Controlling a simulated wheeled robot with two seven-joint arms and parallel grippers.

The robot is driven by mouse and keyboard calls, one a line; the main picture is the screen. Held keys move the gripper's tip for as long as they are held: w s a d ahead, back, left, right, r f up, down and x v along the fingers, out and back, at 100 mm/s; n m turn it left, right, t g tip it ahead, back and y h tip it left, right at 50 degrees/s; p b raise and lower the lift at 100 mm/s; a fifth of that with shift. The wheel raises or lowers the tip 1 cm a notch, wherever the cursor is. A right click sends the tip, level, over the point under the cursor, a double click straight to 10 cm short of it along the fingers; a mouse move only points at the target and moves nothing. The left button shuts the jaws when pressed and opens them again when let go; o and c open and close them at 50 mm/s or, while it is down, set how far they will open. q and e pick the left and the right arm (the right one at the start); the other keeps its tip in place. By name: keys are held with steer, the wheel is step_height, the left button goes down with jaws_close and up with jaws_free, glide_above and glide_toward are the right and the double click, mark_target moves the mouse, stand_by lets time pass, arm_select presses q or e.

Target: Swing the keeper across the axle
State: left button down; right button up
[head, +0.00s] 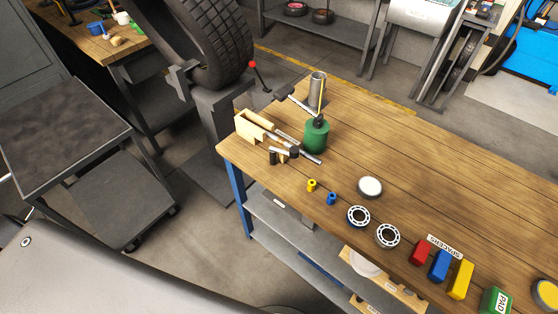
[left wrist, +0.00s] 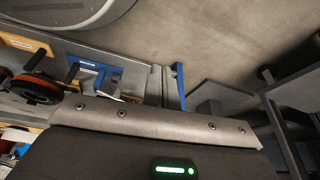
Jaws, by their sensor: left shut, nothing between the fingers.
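A large black tyre (head: 205,45) stands upright at the top of the head view, beside a dark grey metal stand (head: 218,108). A lever with a red knob (head: 252,65) rises at the right of this stand. I cannot tell whether this lever is the keeper. No axle can be made out; the tyre's hub is not visible from here. Neither of my grippers shows in the head view. The left wrist view shows no fingertips, only a dark body with a riveted grey edge and a green light, which may be my own.
A wooden bench (head: 345,145) holds a green bottle (head: 316,135), a wooden tool holder (head: 252,127), bearings (head: 388,235) and coloured spacer blocks (head: 440,265). A grey cart (head: 65,140) stands at left. Open floor (head: 195,225) lies between cart and bench.

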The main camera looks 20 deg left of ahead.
arm_select(q)
steer(key=w+d+r+t+h, duration=0.15)
steer(key=w+r+t, duration=0.25)
steer(key=w+r, duration=0.85)
steer(key=m+t+h+b, duration=0.1)
steer(key=m+t+h, duration=0.1)
steer(key=t+h, duration=0.5)
glide_toward(291, 154)
steer(key=w+d+p, duration=0.1)
steer(key=w+d+t+y+p, duration=0.1)
steer(key=w, duration=0.1)
steer(key=w+d+y+p, duration=0.1)
steer(key=shift+w+d+f+t+y, duration=0.2)
steer(key=shift+w+d+t+y, duration=0.1)
steer(key=shift+w+t, duration=0.1)
steer(key=shift+w+d+f+p, duration=0.1)
steer(key=shift+w+d+p, duration=0.1)
steer(key=shift+w+p, duration=0.2)
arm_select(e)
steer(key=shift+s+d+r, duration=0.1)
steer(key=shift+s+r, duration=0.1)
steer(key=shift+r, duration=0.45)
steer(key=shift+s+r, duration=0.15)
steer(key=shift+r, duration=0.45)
arm_select(q)
steer(key=shift+w+d, duration=0.1)
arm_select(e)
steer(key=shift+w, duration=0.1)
